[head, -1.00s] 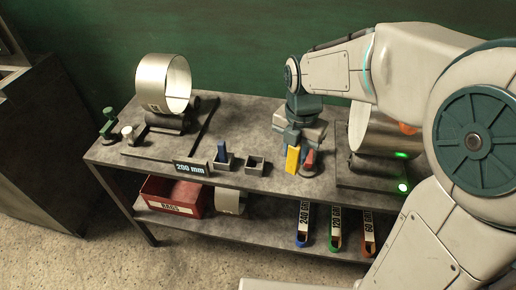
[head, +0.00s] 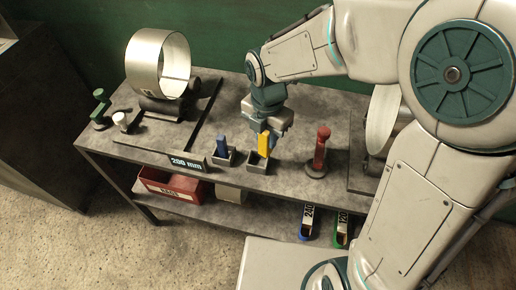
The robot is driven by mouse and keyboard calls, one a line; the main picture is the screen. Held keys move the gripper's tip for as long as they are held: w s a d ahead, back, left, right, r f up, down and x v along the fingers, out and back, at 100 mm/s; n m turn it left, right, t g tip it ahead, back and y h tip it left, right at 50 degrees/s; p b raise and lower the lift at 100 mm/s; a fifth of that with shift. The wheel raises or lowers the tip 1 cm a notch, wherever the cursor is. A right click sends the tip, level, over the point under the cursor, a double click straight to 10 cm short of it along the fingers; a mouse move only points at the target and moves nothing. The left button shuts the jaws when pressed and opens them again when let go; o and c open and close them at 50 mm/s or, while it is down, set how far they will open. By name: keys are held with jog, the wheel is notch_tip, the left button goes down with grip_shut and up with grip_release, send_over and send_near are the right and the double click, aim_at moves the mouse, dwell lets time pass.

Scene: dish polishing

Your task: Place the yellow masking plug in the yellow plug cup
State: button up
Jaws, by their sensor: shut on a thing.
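The yellow masking plug (head: 263,144) is upright in my gripper (head: 265,130), which is shut on its upper part. The plug's lower end is at a small square grey cup (head: 258,168) near the bench's front edge. I take this to be the yellow plug cup; it shows no yellow marking. The plug overlaps the cup's opening in the head view. I cannot tell whether its tip is inside or just above, or whether it touches the bottom.
A similar cup to the left holds a blue plug (head: 222,146). A red plug (head: 319,148) stands on a round base to the right. A 200 mm sign (head: 187,163), a metal ring (head: 158,62) and green and white knobbed pieces stand further left. A red rag bin (head: 172,188) is below.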

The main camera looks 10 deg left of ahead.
jog(key=shift+s+a+f, duration=0.2)
jog(key=shift+a+f, duration=0.1)
jog(key=shift+a, duration=0.15)
jog(key=shift+s+a+f, duration=0.15)
jog(key=shift+a+f, duration=0.15)
jog(key=shift+a, duration=0.15)
jog(key=shift+f, duration=2)
jog(key=shift+f+b, duration=0.1)
jog(key=shift+b, duration=0.2)
jog(key=shift+f, duration=0.1)
jog(key=o, duration=1)
notch_tip(320, 180, up, 12)
jog(key=shift+r+p, duration=0.25)
jog(key=shift+p, duration=0.5)
